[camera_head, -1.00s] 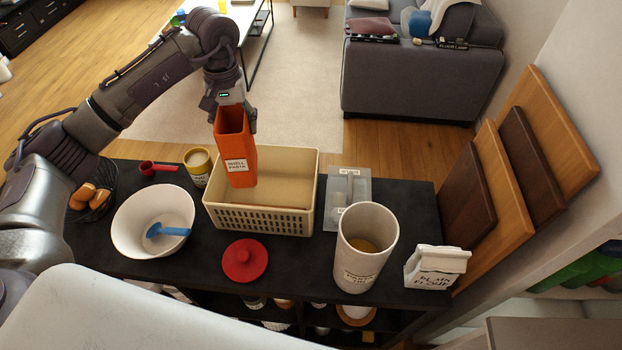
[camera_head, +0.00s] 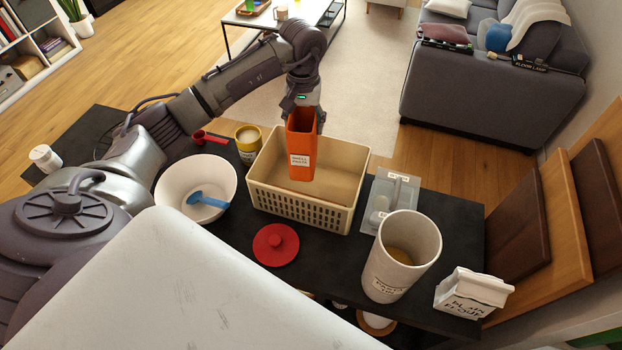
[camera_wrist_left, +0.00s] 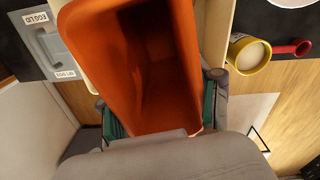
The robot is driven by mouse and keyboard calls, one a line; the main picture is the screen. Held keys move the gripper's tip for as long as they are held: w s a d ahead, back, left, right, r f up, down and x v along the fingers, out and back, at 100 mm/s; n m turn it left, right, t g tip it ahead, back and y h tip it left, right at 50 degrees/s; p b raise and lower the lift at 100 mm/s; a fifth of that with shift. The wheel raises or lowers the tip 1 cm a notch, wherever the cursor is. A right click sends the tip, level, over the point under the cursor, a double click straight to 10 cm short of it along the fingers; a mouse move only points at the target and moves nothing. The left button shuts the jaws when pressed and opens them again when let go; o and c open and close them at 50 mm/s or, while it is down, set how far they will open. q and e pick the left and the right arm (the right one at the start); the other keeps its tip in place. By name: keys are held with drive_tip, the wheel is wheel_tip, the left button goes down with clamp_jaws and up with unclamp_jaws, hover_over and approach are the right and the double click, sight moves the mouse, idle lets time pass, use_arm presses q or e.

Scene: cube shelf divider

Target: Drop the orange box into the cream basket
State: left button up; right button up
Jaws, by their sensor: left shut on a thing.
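The orange box (camera_head: 301,151) is a tall open-topped container with a white label reading "shell pasta". My left gripper (camera_head: 303,106) is shut on its upper rear part and holds it upright. In the head view the box shows over the cream basket (camera_head: 329,215), a rectangular bin with slotted sides. The box's lower end appears within the basket's outline; I cannot tell whether it touches the floor. In the left wrist view the orange box (camera_wrist_left: 150,60) fills the middle between the green-padded fingers (camera_wrist_left: 160,118). My right gripper is not in view.
Left of the basket are a white bowl (camera_head: 178,176) with a blue utensil and a yellow tin (camera_head: 248,146). A red lid (camera_head: 275,246) lies in front.

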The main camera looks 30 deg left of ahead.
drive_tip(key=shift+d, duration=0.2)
use_arm(q)
drive_tip(key=o, duration=1.5)
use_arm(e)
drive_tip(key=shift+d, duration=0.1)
use_arm(q)
wheel_tip(320, 180, up, 12)
drive_tip(key=shift+s, duration=0.1)
